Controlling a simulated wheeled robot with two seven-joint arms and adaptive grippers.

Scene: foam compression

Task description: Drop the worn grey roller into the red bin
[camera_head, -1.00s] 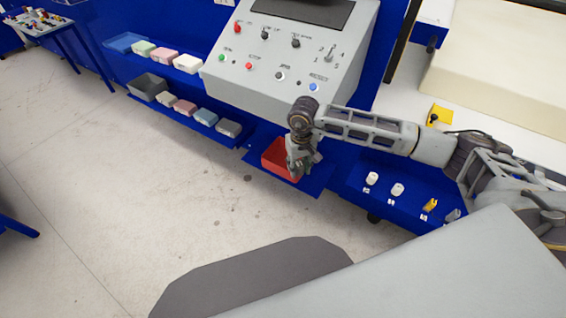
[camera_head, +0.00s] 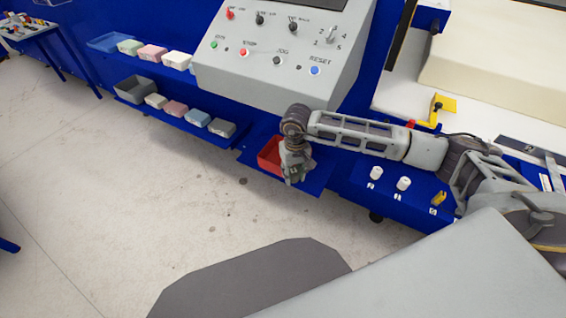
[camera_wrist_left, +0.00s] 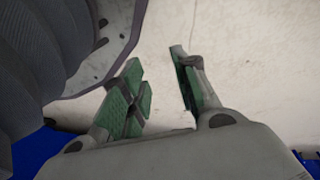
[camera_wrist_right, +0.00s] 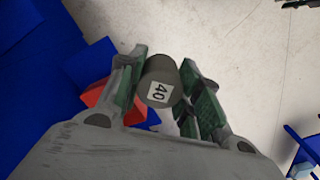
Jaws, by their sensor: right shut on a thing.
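The worn grey roller (camera_wrist_right: 160,70), a dark grey cylinder with a white label reading 40, is between the fingers of my right gripper (camera_wrist_right: 163,88). The gripper is shut on it. In the head view my right gripper (camera_head: 294,178) hangs over the front right part of the red bin (camera_head: 268,157) and hides some of it. In the right wrist view the red bin (camera_wrist_right: 96,97) shows below and to the left of the roller, partly covered by a finger. The left wrist view shows my left gripper (camera_wrist_left: 165,95) open and empty above the floor.
The bin stands on a blue shelf (camera_head: 318,178) below the grey control panel (camera_head: 270,60). White rollers (camera_head: 404,184) and a yellow piece (camera_head: 438,198) sit on the blue ledge at right. Several small bins (camera_head: 173,108) line shelves at left. The floor in front is clear.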

